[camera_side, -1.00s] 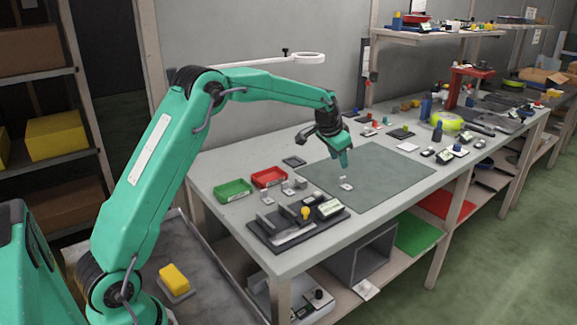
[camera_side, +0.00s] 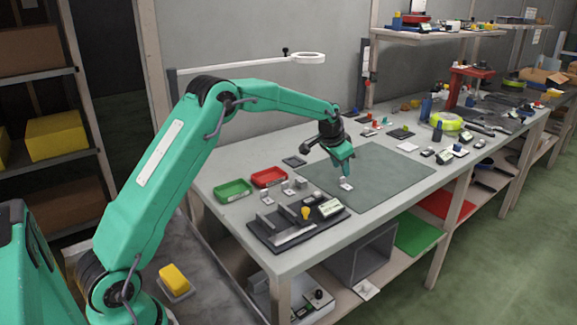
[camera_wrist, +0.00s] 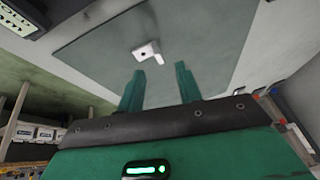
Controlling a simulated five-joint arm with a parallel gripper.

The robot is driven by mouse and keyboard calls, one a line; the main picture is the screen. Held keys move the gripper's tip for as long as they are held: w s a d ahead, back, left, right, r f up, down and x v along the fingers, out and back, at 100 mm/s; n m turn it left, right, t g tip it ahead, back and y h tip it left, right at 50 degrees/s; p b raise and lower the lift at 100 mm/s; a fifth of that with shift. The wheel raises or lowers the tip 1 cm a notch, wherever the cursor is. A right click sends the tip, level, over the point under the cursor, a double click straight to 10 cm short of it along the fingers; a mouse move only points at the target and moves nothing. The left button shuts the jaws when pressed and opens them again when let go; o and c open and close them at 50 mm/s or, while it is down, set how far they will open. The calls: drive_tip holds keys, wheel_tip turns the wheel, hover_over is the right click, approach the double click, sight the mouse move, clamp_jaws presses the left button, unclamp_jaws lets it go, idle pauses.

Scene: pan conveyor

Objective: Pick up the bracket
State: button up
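The bracket (camera_side: 346,184) is a small pale metal L-shaped piece lying on the dark green mat (camera_side: 392,178). In the wrist view the bracket (camera_wrist: 147,51) shows a dark hole in its flat plate and lies ahead of the fingertips, roughly between their lines. My gripper (camera_side: 344,172) is just above the bracket in the side view. In the wrist view my gripper (camera_wrist: 158,73) has its two green fingers spread apart with nothing between them. Whether a finger touches the bracket cannot be told.
A green bin (camera_side: 233,190) and a red bin (camera_side: 269,177) stand left of the mat. Several small metal pieces lie near them. A dark fixture (camera_side: 270,236) with a yellow knob stands at the front left. The mat's right part is clear.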

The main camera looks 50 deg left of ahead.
sight(343, 177)
drive_tip(key=shift+x, duration=2.15)
drive_tip(key=shift+c, duration=0.4)
drive_tip(key=shift+s+f, duration=0.1)
clamp_jaws()
